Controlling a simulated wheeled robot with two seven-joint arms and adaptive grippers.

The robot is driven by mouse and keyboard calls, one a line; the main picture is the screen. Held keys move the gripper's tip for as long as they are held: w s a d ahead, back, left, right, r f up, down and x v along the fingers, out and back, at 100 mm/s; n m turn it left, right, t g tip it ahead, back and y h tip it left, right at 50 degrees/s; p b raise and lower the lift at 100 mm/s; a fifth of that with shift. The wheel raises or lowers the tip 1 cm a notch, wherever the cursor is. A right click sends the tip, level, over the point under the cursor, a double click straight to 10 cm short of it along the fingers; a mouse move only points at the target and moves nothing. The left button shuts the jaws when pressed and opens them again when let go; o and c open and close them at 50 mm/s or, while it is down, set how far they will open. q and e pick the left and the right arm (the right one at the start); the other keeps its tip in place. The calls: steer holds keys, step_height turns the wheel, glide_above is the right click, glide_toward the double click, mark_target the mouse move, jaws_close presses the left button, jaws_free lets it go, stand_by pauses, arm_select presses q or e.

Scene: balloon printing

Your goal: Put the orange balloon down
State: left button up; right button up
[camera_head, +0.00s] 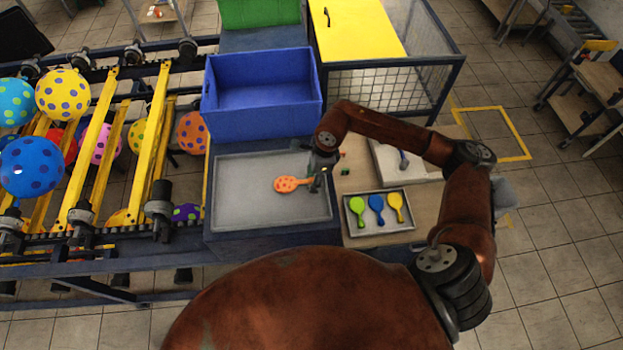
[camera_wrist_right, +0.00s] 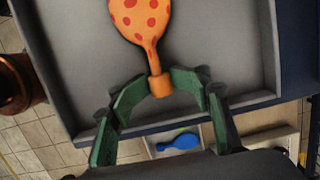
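The orange balloon (camera_head: 287,184) is flat, with red spots and a narrow neck. It is over the right part of the large grey tray (camera_head: 245,205), its round end pointing left. In the right wrist view the balloon (camera_wrist_right: 141,18) has its neck end between the green fingers of my right gripper (camera_wrist_right: 160,84), and the fingertips meet the neck from both sides. In the head view my right gripper (camera_head: 322,172) is at the tray's right edge. I cannot tell whether the balloon touches the tray floor. My left gripper is not in view.
A small tray (camera_head: 380,232) to the right holds green, blue and yellow balloons. A blue bin (camera_head: 262,90) stands behind the grey tray. A yellow-topped cage (camera_head: 360,30) is at the back. Inflated spotted balloons (camera_head: 32,166) lie on the yellow rack at left.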

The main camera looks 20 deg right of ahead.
steer(key=shift+d+f, duration=0.1)
steer(key=shift+d, duration=0.1)
steer(key=shift+r+p, duration=0.55)
steer(key=shift+p, duration=0.2)
steer(key=b+v, duration=0.4)
steer(key=v, duration=0.8)
steer(key=shift+r, duration=0.15)
steer(key=shift+a, duration=0.15)
